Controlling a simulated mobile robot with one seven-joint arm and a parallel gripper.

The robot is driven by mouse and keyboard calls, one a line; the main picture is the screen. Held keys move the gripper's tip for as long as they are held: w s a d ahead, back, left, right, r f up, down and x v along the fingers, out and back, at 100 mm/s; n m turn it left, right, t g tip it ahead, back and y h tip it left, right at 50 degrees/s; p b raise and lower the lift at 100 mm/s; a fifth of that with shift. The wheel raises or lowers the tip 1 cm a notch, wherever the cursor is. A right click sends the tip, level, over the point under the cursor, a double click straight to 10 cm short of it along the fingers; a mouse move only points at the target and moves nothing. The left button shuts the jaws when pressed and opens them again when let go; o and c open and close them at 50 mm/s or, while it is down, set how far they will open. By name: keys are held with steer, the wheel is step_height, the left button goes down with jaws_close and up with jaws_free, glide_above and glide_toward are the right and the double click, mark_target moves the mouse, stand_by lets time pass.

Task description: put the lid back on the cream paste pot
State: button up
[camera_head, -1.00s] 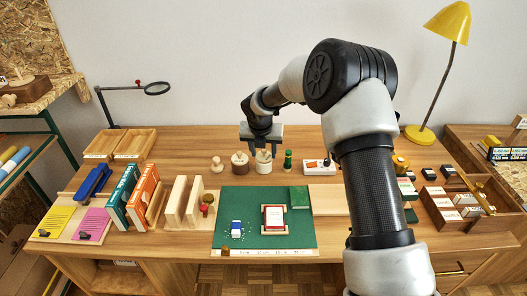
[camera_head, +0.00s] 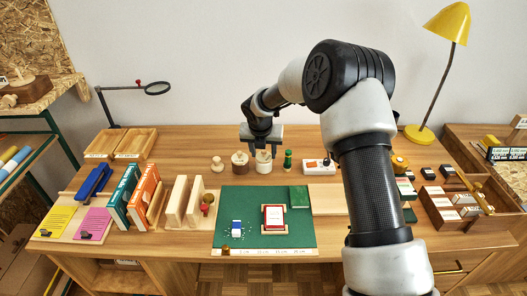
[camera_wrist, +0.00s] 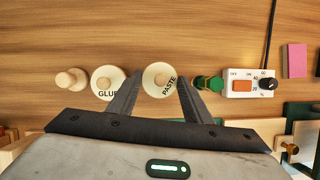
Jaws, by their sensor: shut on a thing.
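The cream paste pot (camera_head: 264,166) stands upright at the back middle of the desk, directly below my gripper (camera_head: 262,147). In the wrist view, its pale round lid (camera_wrist: 158,77) with a central knob lies between my fingertips (camera_wrist: 160,80), and the word PASTE shows beside it. My gripper is shut on the lid. The lid is over the pot and looks in line with it; my fingers partly hide the join, so I cannot tell whether it is fully seated.
The green mat (camera_head: 265,242) lies in front.

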stand_by(0.4)
steer(key=o, duration=1.6)
steer(key=shift+r+p, duration=3.3)
steer(key=shift+r, duration=0.25)
steer(key=shift+c, duration=0.6)
jaws_close()
steer(key=shift+f, duration=0.2)
